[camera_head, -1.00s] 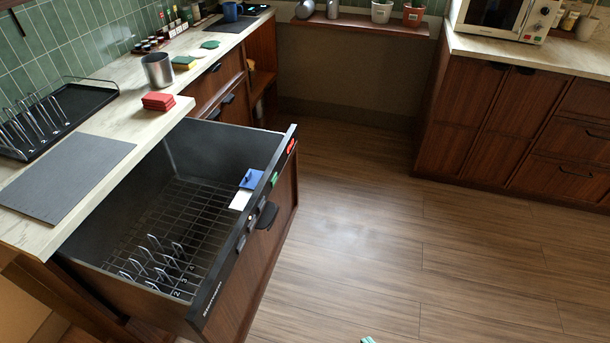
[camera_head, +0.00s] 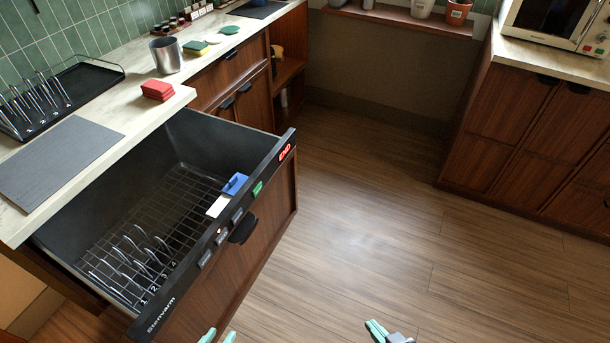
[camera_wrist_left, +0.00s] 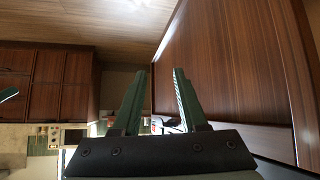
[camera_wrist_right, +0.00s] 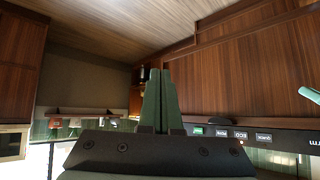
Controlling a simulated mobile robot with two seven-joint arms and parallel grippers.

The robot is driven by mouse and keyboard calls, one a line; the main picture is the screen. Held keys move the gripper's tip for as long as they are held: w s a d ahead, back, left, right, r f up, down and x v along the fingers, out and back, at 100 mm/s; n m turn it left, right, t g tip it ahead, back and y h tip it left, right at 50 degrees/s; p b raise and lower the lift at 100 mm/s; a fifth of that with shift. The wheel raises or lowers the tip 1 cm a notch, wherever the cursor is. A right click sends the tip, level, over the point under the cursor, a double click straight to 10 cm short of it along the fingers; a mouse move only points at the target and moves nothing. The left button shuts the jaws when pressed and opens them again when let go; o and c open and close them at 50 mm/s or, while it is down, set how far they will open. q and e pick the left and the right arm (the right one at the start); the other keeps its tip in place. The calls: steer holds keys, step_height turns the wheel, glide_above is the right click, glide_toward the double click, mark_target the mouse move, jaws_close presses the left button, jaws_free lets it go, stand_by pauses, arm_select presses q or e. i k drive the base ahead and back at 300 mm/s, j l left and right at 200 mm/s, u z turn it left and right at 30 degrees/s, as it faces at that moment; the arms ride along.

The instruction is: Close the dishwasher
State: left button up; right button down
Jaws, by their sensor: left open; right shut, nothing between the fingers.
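The dishwasher drawer (camera_head: 205,260) is pulled out from under the counter on the left, with its wooden front facing right. Its dark handle (camera_head: 242,229) is on the front. A wire rack (camera_head: 140,225) with upright prongs is inside, and a blue piece (camera_head: 235,184) and a white piece (camera_head: 217,207) sit near the front wall. My left gripper (camera_head: 217,336) is open at the bottom edge, in front of the drawer front; its fingers (camera_wrist_left: 155,88) show apart and empty. My right gripper (camera_head: 376,328) is further right over the floor, with fingers (camera_wrist_right: 160,98) together and nothing between them.
The counter (camera_head: 110,110) holds a red block stack (camera_head: 157,90), a metal cup (camera_head: 166,55), a grey mat (camera_head: 55,160) and a dish rack (camera_head: 60,95). Wooden cabinets (camera_head: 520,130) stand at the right. The floor (camera_head: 370,220) between is clear.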

mark_target(137, 235)
steer(key=i+l+u, duration=0.1)
steer(key=i+l, duration=0.15)
steer(key=l, duration=0.3)
steer(key=i+l+u, duration=0.15)
steer(key=l, duration=0.15)
steer(key=i+j+u, duration=0.1)
steer(key=i, duration=0.3)
